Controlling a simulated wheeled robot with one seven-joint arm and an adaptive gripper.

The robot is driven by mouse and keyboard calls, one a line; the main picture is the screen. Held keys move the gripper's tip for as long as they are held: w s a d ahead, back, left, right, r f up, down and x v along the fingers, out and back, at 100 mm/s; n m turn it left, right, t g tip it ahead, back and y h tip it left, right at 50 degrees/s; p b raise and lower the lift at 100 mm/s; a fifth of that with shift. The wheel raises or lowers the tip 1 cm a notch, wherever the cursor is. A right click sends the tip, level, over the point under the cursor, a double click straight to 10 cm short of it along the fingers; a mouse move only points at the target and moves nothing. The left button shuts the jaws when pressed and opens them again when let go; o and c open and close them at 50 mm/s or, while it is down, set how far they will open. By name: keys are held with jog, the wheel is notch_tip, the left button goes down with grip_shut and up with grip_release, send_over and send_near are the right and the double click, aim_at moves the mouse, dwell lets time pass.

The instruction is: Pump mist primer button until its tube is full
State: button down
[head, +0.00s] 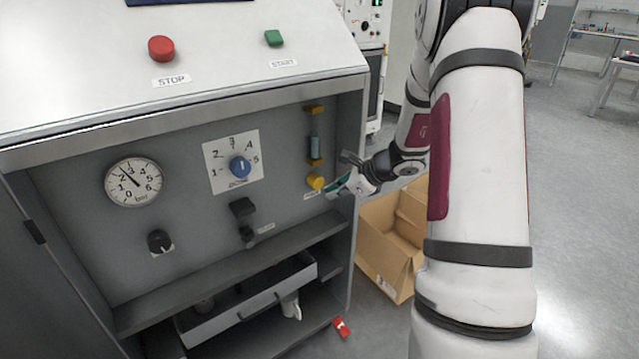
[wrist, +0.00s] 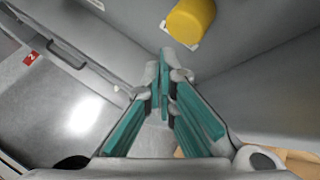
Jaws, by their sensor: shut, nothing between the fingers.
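The mist primer button is a yellow round knob (head: 315,181) low at the right end of the grey panel. It also shows at the top of the wrist view (wrist: 191,21), with a white label partly visible beside it. Above it is a clear upright tube (head: 315,148) between yellow-brown fittings; it looks bluish, but its fill level is too small to tell. My gripper (head: 335,190) is shut and empty, just right of the button. In the wrist view its teal fingers (wrist: 166,82) meet below the button, with a gap between them and it.
The panel also holds a pressure gauge (head: 134,181), a blue dose dial (head: 239,167) and a black knob (head: 160,241). Red stop (head: 161,48) and green start (head: 274,38) buttons are on the sloped top. An open drawer (head: 248,304) juts out below. A cardboard box (head: 385,245) stands right.

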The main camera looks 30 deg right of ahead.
jog(key=shift+w, duration=0.55)
dwell(1.1)
jog(key=shift+w, duration=0.4)
jog(key=shift+w+a, duration=0.15)
jog(key=shift+w, duration=0.9)
dwell(1.1)
jog(key=shift+s, duration=1.45)
jog(key=shift+b, duration=0.3)
jog(key=shift+s+d+b, duration=0.2)
jog(key=shift+s+b, duration=0.4)
jog(key=shift+s, duration=1.9)
